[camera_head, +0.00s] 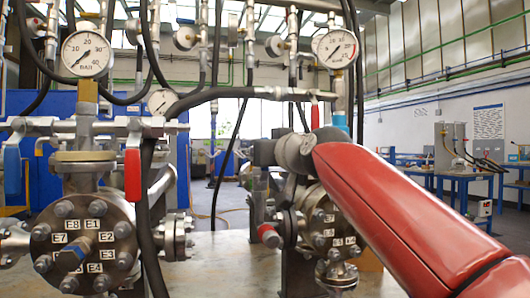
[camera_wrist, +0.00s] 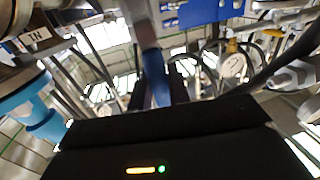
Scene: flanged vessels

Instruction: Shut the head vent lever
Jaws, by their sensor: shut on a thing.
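In the wrist view, a blue lever (camera_wrist: 156,66) stands between the two dark fingers of my gripper (camera_wrist: 157,86), and the gripper is shut on it. Its far end leads up to a grey stem near the top of the picture. In the head view, my red arm reaches in from the right to the right-hand vessel (camera_head: 322,222). My fingers and the held lever cannot be made out there. No label tells me which lever is the head vent. A red lever (camera_head: 132,175) and another blue lever (camera_head: 12,168) hang at the left.
The left flanged vessel (camera_head: 84,240) carries numbered bolts and a pressure gauge (camera_head: 86,53). A second gauge (camera_head: 338,48) stands above my arm. A red-tipped handle (camera_head: 270,236) juts out below my wrist. Black hoses (camera_head: 148,220) and pipes crowd the space between the vessels.

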